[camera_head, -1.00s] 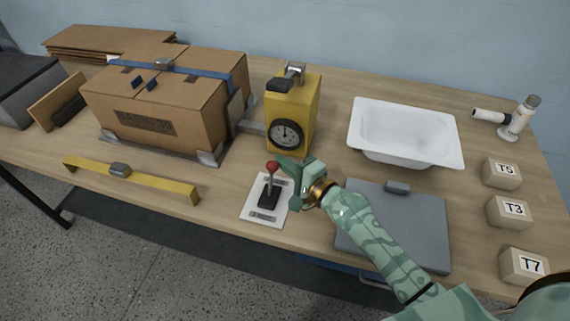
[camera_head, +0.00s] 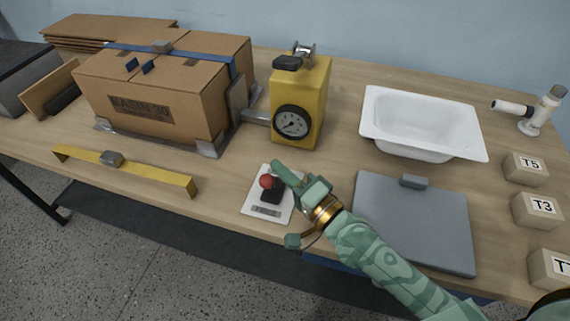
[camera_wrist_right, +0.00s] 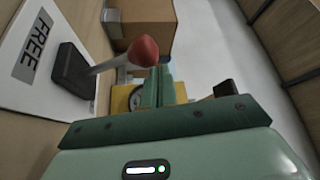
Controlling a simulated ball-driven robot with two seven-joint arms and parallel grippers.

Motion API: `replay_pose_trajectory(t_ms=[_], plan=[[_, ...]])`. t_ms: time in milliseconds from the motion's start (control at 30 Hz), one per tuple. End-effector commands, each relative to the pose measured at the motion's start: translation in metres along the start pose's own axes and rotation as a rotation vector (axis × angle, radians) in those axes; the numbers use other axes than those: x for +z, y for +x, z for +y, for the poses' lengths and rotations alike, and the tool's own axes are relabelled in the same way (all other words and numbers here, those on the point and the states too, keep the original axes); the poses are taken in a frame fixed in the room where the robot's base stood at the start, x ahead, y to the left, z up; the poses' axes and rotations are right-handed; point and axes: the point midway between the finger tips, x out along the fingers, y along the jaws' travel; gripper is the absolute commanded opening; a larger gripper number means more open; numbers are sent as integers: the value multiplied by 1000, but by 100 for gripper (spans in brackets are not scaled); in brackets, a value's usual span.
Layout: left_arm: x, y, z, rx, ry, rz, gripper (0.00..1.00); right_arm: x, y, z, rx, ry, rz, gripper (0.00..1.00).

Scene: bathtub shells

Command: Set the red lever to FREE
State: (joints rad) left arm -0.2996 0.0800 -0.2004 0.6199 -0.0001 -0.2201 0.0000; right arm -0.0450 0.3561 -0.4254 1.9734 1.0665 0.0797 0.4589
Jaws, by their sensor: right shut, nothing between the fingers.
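The red lever has a red ball knob (camera_head: 267,181) on a pale stem. It rises from a black base (camera_head: 272,194) on a white plate (camera_head: 254,202) near the table's front edge. In the right wrist view the red knob (camera_wrist_right: 143,51) is just ahead of the fingers, and a label reading FREE (camera_wrist_right: 33,46) shows on the plate. My right gripper (camera_head: 283,173) is shut and empty, close beside the knob on its far right; I cannot tell whether they touch. My left gripper is not in view.
A yellow gauge housing (camera_head: 316,99) stands behind the lever, beside a strapped cardboard box (camera_head: 203,108). A yellow bar (camera_head: 76,157) lies left. A grey plate (camera_head: 415,228), a white basin (camera_head: 423,139) and labelled blocks (camera_head: 537,211) are right.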

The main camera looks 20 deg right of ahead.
Motion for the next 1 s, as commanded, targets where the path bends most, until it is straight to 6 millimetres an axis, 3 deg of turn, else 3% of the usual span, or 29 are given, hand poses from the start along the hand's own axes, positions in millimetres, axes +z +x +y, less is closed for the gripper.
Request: replay_pose_trajectory(t_ms=[400,1000], plan=[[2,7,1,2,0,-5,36,11,-6,1,-61,-106,0,0],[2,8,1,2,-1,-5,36,13,-7,2,-62,-112,-4,0]])
